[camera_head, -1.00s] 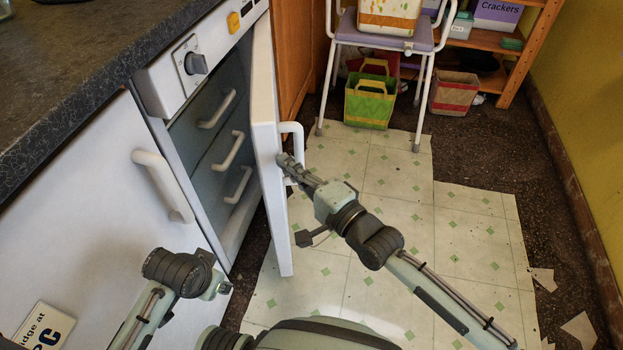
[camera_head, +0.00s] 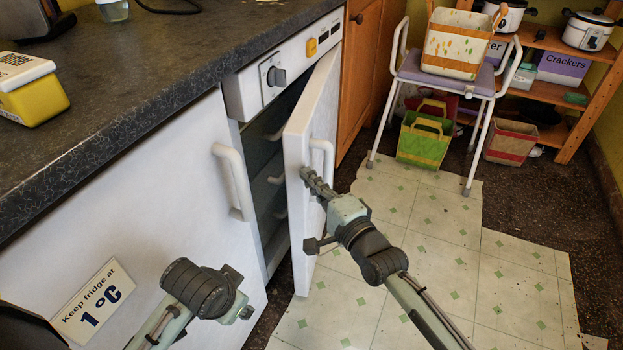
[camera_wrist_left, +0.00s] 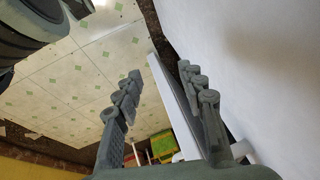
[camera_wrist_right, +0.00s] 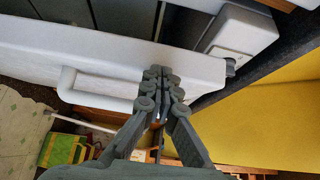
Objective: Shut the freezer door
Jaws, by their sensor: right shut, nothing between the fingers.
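The white freezer door (camera_head: 320,108) stands partly open, hinged at its far side, with a white handle (camera_head: 327,158) on its outer face. The freezer interior (camera_head: 258,165) shows dark through the gap, with drawer handles inside. My right gripper (camera_head: 309,180) is shut and empty, its fingertips at the door's outer face, close to the near edge and beside the handle. The right wrist view shows the closed fingers (camera_wrist_right: 160,76) over the door (camera_wrist_right: 120,62); contact is hard to confirm. My left gripper (camera_wrist_left: 158,78) is open and empty in the left wrist view, near the white fridge front.
A dark worktop (camera_head: 140,85) runs above the freezer and the white fridge door (camera_head: 160,185) with its handle (camera_head: 235,182). A white chair (camera_head: 450,75) with bags and shelves (camera_head: 560,45) stand at the back.

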